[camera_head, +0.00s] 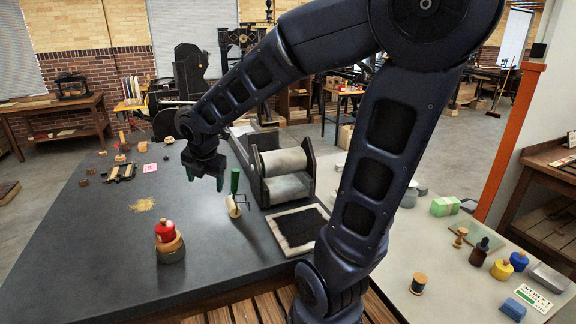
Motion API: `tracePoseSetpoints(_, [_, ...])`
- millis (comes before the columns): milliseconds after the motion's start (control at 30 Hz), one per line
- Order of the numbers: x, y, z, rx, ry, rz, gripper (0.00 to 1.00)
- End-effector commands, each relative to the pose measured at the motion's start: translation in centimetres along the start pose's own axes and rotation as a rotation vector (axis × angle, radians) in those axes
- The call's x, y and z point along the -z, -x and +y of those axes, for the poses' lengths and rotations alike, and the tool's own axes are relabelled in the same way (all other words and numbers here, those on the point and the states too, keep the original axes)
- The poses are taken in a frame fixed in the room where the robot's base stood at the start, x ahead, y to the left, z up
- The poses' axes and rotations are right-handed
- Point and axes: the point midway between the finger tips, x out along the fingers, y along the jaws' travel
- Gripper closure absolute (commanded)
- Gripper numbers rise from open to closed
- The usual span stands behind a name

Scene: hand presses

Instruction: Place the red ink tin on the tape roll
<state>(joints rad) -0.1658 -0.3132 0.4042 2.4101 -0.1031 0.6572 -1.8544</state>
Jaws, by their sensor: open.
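The red ink tin (166,232) is a small red round container with a narrower top. It stands upright on a tan-brown ring that looks like the tape roll (172,244).
A green-handled roller (234,194) stands just right of my gripper. A press with a pale cylinder (284,163) and a dark framed pad (298,228) are further right. Yellowish scraps (142,204) lie left. The table's front left is clear.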

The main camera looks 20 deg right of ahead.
Motion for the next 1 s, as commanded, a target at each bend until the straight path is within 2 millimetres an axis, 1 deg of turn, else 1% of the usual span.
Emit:
tracePoseSetpoints(33, [-1.0, 0.7, -1.2, 0.005, -0.123, -0.013, 0.29])
tracePoseSetpoints(100, [-2.2, 1.6, -2.7, 0.012, -0.313, -0.027, 0.29])
tracePoseSetpoints(167, [-3.1, 2.3, -4.2, 0.017, -0.474, -0.036, 0.29])
tracePoseSetpoints(300, [-4.9, 4.0, -7.5, 0.021, -0.851, -0.058, 0.29])
tracePoseSetpoints(367, [-5.5, 4.7, -8.9, 0.02, -1.013, -0.066, 0.29])
tracePoseSetpoints(400, [-5.8, 5.2, -9.9, 0.02, -1.122, -0.07, 0.29])
tracePoseSetpoints(600, [-6.9, 7.5, -14.7, 0.007, -1.659, -0.08, 0.29])
tracePoseSetpoints(700, [-7.0, 8.5, -17.0, 0.0, -1.921, -0.077, 0.29])
tracePoseSetpoints(800, [-7.0, 9.3, -18.9, -0.006, -2.149, -0.07, 0.29])
tracePoseSetpoints(900, [-6.8, 9.9, -20.4, -0.008, -2.322, -0.062, 0.29])
tracePoseSetpoints(1000, [-6.7, 10.2, -21.2, -0.008, -2.433, -0.056, 0.29])
